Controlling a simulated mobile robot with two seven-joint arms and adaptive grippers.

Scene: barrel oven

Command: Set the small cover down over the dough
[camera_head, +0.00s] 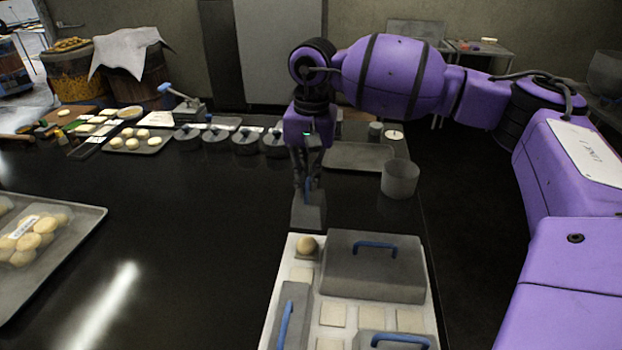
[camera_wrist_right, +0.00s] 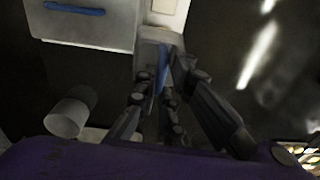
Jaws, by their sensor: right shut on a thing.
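The small grey cover (camera_head: 309,217) has a blue handle, and my right gripper (camera_head: 308,186) is shut on that handle. It hangs just beyond the far edge of the white tray (camera_head: 290,247), above the dark counter. In the right wrist view the cover (camera_wrist_right: 158,36) sits between the fingertips (camera_wrist_right: 168,88) and the tray; the dough cannot be made out there. My left gripper is not in view.
A large grey cover (camera_head: 375,280) with a blue handle stands right of the dough. A long cover (camera_head: 288,318) lies nearer on the left. A grey cylinder (camera_head: 400,180) and several round lidded weights (camera_head: 246,143) stand farther back. The counter's middle (camera_head: 190,230) is clear.

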